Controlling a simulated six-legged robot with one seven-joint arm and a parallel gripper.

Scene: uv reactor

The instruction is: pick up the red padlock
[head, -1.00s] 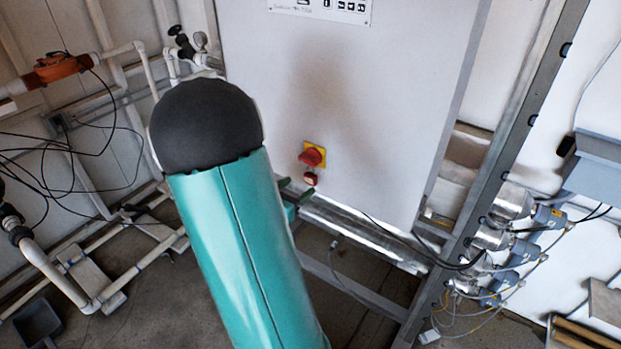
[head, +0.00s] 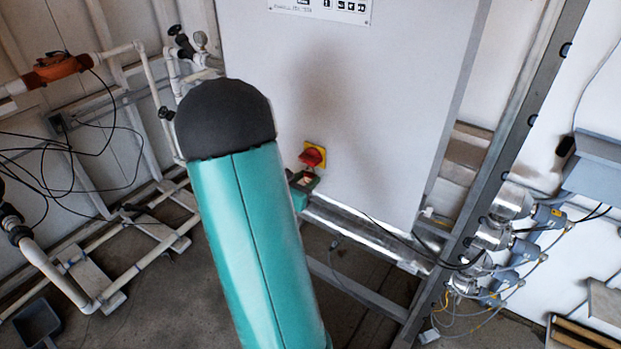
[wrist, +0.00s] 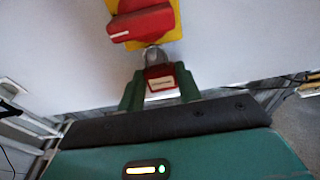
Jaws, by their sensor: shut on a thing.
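The red padlock (wrist: 160,78) shows in the wrist view between the two green fingers of my gripper (wrist: 160,88). The fingers are shut on its body. Its grey shackle (wrist: 154,56) points up to the lower edge of the yellow plate of the red rotary switch (wrist: 143,22). I cannot tell whether the shackle passes through the switch. In the head view, my gripper (head: 304,181) is just below the red and yellow switch (head: 312,155), and the padlock is mostly hidden by it.
The switch sits low on a large white cabinet (head: 340,100). A metal frame post (head: 500,150) stands to its right, with several silver fittings (head: 492,236) and cables. White pipes (head: 145,265) and black cables are at the left.

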